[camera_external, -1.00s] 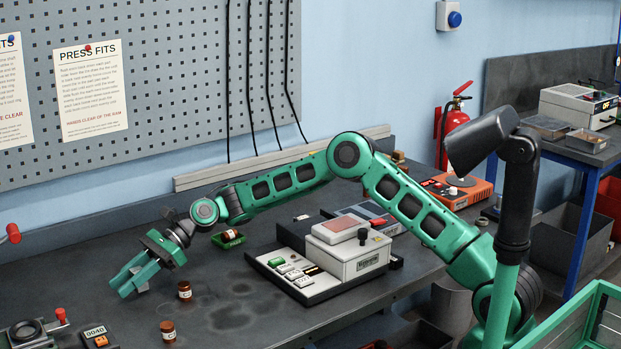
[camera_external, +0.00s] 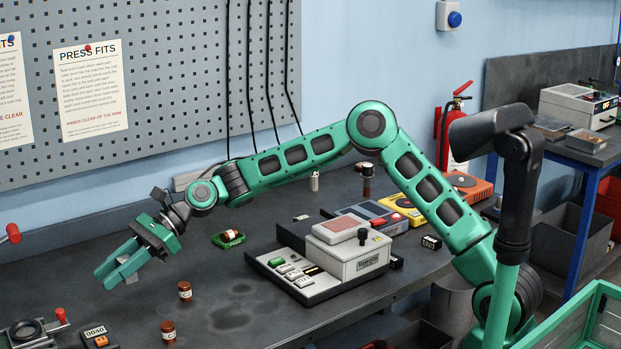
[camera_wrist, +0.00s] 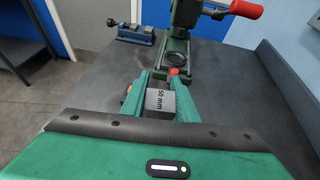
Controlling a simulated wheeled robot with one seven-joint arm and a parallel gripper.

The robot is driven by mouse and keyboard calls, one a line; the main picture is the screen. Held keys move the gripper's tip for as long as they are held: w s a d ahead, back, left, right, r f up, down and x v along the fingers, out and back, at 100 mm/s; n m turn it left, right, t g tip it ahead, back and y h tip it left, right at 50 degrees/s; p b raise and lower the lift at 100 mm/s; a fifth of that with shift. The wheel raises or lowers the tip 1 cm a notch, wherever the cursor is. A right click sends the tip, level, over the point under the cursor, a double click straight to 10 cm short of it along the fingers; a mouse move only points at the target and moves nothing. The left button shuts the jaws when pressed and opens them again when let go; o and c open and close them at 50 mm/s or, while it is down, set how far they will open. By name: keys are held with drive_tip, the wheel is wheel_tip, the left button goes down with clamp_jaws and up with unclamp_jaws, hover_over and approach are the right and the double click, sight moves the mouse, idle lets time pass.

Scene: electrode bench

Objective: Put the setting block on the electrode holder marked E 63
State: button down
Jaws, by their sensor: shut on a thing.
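My gripper (camera_external: 122,266) is shut on a grey block marked "50 mm" (camera_wrist: 161,100), held between its two green fingers in the wrist view. I take this as the setting block. In the external view the gripper is at the left, above the dark bench. No "E 63" marking can be read in either view. A small dark block with a white label (camera_external: 431,242) stands at the bench's right edge, and another (camera_external: 396,262) is beside the grey machine. Their labels are too small to read, and I cannot tell which is the electrode holder.
The grey machine (camera_external: 349,257) stands mid-bench. Two brown jars (camera_external: 185,292) (camera_external: 168,331) stand below my gripper, with a green tray (camera_external: 228,240) behind. A press with a red handle (camera_wrist: 190,45) and a blue vice (camera_wrist: 135,33) are ahead in the wrist view. Bare bench lies around the jars.

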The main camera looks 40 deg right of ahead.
drive_tip(key=w+d+r+m+t+h, duration=0.1)
drive_tip(key=w+d+r+m+t, duration=0.15)
drive_tip(key=w+d, duration=0.7)
drive_tip(key=w+d+r+m+t, duration=0.25)
drive_tip(key=w+d, duration=0.25)
drive_tip(key=d, duration=1)
drive_tip(key=w+d+r+m+t+h, duration=0.1)
drive_tip(key=w+d+m+t, duration=0.15)
drive_tip(key=w+d, duration=0.7)
drive_tip(key=s+d+r+m+t+h, duration=0.1)
drive_tip(key=d+r+m+t+h, duration=0.1)
drive_tip(key=d, duration=1.2)
drive_tip(key=s+d+r+m+t+h, duration=0.1)
drive_tip(key=d+m+t+h, duration=0.15)
drive_tip(key=d, duration=1.15)
drive_tip(key=s+d+r+m+t+h, duration=0.1)
drive_tip(key=d+r+m+t+h, duration=0.15)
drive_tip(key=d, duration=1.15)
drive_tip(key=w+d+f, duration=0.3)
drive_tip(key=d+f, duration=0.8)
drive_tip(key=shift+d+f+g+y, duration=0.3)
drive_tip(key=shift+f+g+y, duration=0.05)
drive_tip(key=shift+f+y, duration=0.05)
